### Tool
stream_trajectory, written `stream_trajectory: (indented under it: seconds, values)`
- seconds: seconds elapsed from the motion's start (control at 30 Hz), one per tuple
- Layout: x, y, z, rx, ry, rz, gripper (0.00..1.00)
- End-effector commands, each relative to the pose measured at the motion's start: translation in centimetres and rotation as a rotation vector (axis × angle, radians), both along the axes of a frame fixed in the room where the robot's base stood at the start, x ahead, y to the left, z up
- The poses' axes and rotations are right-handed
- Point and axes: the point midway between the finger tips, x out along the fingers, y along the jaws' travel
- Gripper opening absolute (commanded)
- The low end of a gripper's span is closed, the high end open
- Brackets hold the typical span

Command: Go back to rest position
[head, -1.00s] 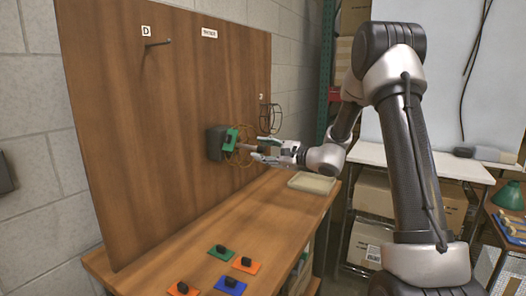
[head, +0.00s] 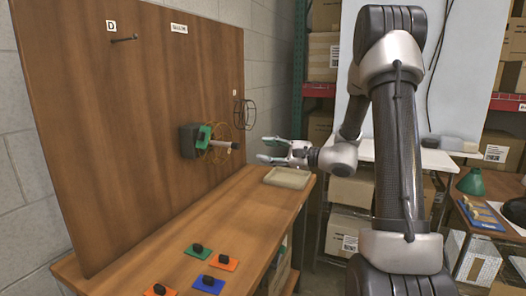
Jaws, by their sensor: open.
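My gripper (head: 268,151) is open and empty. Its fingers point left toward the wooden board, at the height of the box mounted there. A dark box with a green part (head: 204,136) is fixed on the board (head: 120,130). A round wire cage (head: 218,143) and a light rod with a dark tip (head: 232,145) stick out from it. The gripper is apart from the rod, to its right. My arm stands at the right, bent over at the top.
A shallow beige tray (head: 287,178) lies on the wooden bench (head: 190,222) below my gripper. Several colored plates with black knobs lie at the bench's front, including a blue one (head: 208,284). Another wire cage (head: 245,114) hangs at the board's right. A peg (head: 124,39) juts out under the D label.

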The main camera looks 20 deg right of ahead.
Motion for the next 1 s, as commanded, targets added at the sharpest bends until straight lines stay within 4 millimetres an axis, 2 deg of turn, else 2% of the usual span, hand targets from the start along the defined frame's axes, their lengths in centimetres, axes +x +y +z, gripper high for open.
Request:
stream_trajectory:
  seconds: [0.37, 0.47, 0.53, 0.57, 0.6, 0.67, 0.73, 0.87, 0.9, 1.0]
  values:
    - [0.0, 0.0, 0.0, 0.004, 0.005, -0.001, 0.44]
    - [-0.7, 0.1, -1.5, -0.026, 0.06, 0.022, 0.44]
    - [-2.3, 0.6, -3.5, -0.068, 0.121, 0.069, 0.44]
    - [-3.3, 0.8, -4.6, -0.09, 0.152, 0.096, 0.44]
    - [-5.0, 1.0, -6.0, -0.127, 0.197, 0.136, 0.44]
    - [-8.1, 1.3, -7.6, -0.21, 0.26, 0.211, 0.44]
    - [-12.4, 1.6, -8.7, -0.336, 0.316, 0.315, 0.44]
    - [-20.2, 1.1, -9.3, -0.634, 0.368, 0.518, 0.44]
    - [-22.4, 0.6, -9.2, -0.735, 0.37, 0.576, 0.44]
    - [-26.8, -1.4, -8.3, -0.996, 0.347, 0.702, 0.44]
